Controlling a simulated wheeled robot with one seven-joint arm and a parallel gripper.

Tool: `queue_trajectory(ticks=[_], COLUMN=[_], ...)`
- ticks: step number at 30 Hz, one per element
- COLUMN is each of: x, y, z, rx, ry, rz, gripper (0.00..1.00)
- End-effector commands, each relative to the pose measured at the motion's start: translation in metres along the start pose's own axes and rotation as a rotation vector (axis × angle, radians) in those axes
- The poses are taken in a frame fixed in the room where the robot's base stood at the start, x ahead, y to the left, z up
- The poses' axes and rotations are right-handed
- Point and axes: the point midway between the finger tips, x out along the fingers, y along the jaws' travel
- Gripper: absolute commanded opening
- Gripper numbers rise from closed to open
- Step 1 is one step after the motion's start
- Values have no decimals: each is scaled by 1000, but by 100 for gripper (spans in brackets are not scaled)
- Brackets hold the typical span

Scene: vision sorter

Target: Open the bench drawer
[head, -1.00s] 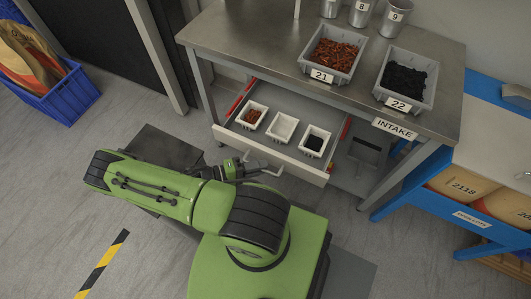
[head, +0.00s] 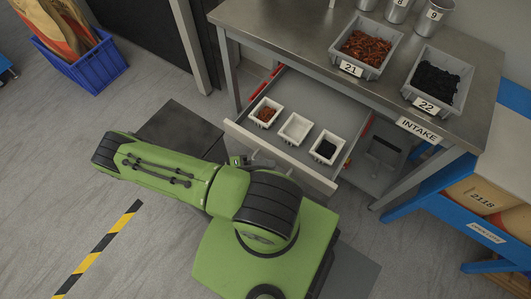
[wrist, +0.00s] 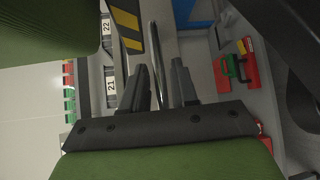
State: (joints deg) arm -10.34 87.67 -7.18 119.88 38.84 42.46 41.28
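The bench drawer (head: 298,168) is pulled well out from under the steel bench (head: 300,52) in the head view. It holds three small white trays: one with rusty bits (head: 265,112), one that looks empty (head: 296,129) and one with dark bits (head: 326,148). My gripper (head: 238,161) is at the drawer front, partly hidden by my green arm. In the wrist view the bar of the drawer handle (wrist: 155,62) runs between the two dark fingers of my gripper (wrist: 160,85). My gripper appears shut on it; finger contact is hard to see.
Grey bins labelled 21 (head: 352,69) and 22 (head: 427,105) stand on the bench. A blue crate with sacks (head: 83,69) is at the upper left. A blue rack (head: 430,205) stands to the right. Floor at the lower left is clear around striped tape (head: 98,250).

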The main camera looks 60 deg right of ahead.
Motion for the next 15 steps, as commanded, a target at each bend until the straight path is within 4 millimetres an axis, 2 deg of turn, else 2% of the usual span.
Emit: queue_trajectory(ticks=[15], x=[-1], y=[-1], z=[0], rx=[-3], ry=[-2], rz=[-1], gripper=[36])
